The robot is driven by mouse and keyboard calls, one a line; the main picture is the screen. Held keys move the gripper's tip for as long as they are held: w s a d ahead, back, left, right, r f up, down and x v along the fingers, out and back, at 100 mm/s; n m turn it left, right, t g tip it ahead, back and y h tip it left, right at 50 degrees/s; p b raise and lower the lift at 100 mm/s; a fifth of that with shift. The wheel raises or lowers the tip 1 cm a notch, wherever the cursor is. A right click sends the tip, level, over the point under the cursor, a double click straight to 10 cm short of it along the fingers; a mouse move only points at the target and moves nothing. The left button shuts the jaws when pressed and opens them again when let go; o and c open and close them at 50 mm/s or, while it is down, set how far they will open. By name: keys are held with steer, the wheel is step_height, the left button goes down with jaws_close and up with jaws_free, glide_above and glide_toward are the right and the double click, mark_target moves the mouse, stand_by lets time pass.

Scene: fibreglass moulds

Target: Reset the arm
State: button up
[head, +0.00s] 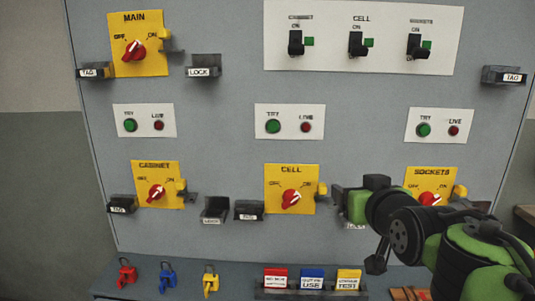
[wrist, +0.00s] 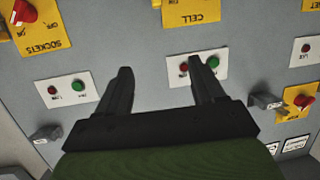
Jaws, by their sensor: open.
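My gripper (head: 342,203) is in front of the grey panel (head: 220,105), between the yellow CELL switch plate (head: 272,205) and the yellow SOCKETS switch plate (head: 418,176). My arm comes in from the lower right and covers part of the SOCKETS plate's lower edge. In the wrist view my gripper (wrist: 163,75) has its two dark fingers spread apart, with nothing between them. The wrist picture is upside down. There the fingers stand over bare panel and the edge of a white TRY/LIVE plate (wrist: 180,82). Whether they touch the panel cannot be told.
The panel also carries a MAIN plate (head: 121,62), a CABINET plate (head: 143,199) and a white plate of black switches (head: 340,65). Small dark holders jut out, such as the LOCK holder (head: 203,67). Red, blue and yellow padlocks (head: 210,280) and a tag rack (head: 262,293) are below.

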steer(key=s+a+f+g, duration=0.1)
steer(key=s+f+g, duration=0.3)
steer(key=s+f, duration=0.7)
steer(key=s+a+f+g, duration=0.1)
steer(key=s+f+g, duration=0.5)
steer(key=s, duration=0.8)
step_height(320, 180, up, 15)
steer(key=s+p, duration=0.1)
steer(key=p, duration=1.6)
steer(key=shift+s+r+m+t+h+p, duration=0.2)
steer(key=shift+s+m+t+h+p, duration=0.1)
steer(key=shift+s+m+t, duration=0.1)
steer(key=shift+o, duration=0.3)
steer(key=shift+w, duration=0.1)
